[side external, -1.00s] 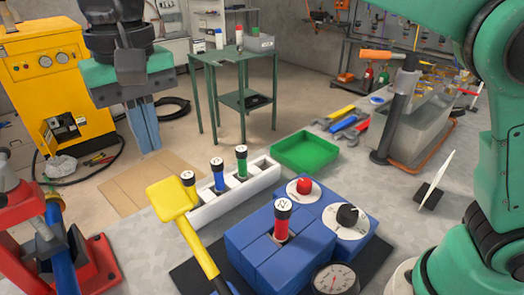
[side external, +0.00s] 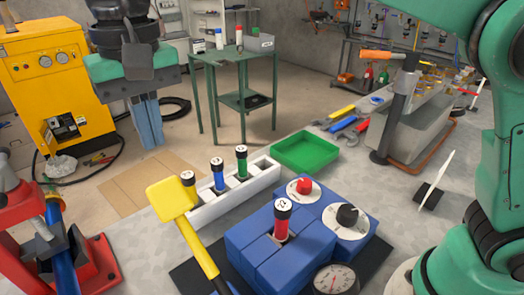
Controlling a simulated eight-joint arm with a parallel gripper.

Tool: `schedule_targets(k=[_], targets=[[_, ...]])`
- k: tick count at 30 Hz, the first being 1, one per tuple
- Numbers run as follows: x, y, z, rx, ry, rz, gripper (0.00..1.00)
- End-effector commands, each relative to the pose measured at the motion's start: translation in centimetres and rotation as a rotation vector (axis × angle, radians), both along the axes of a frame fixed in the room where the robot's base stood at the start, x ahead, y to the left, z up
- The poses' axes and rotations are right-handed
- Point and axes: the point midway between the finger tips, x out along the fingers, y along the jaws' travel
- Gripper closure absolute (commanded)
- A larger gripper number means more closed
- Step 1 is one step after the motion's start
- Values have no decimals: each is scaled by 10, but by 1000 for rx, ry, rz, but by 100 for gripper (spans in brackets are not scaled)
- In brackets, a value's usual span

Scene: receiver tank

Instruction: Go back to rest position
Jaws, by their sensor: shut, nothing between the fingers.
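My gripper (side external: 147,124) hangs at the upper left, pointing down, with its two blue-grey fingers together and nothing between them. It appears in front of the yellow machine's right side and clear of the bench. A blue block unit (side external: 280,250) on the bench holds a red cylinder with a black numbered cap (side external: 282,222), standing upright. A white rack (side external: 235,193) behind it holds several capped cylinders, among them a blue one (side external: 218,178) and a green one (side external: 241,164).
A yellow-headed tool (side external: 172,199) leans in front of the rack. A red clamp with a blue pipe (side external: 60,250) stands at the lower left. An empty green tray (side external: 305,152), wrenches (side external: 350,123) and a grey tank (side external: 415,130) lie farther back. A green table (side external: 233,58) stands behind.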

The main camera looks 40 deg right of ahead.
Motion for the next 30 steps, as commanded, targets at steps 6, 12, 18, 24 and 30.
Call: schedule_targets(k=[6, 12, 18, 24, 30], targets=[[6, -60, -5, 57, -112, -10, 100], [-9, -138, -33, 83, -295, -10, 100], [-38, -195, -75, 46, -469, -10, 100], [-57, -221, -103, 1, -562, -5, 100], [-60, -225, -108, -8, -579, -3, 100]])
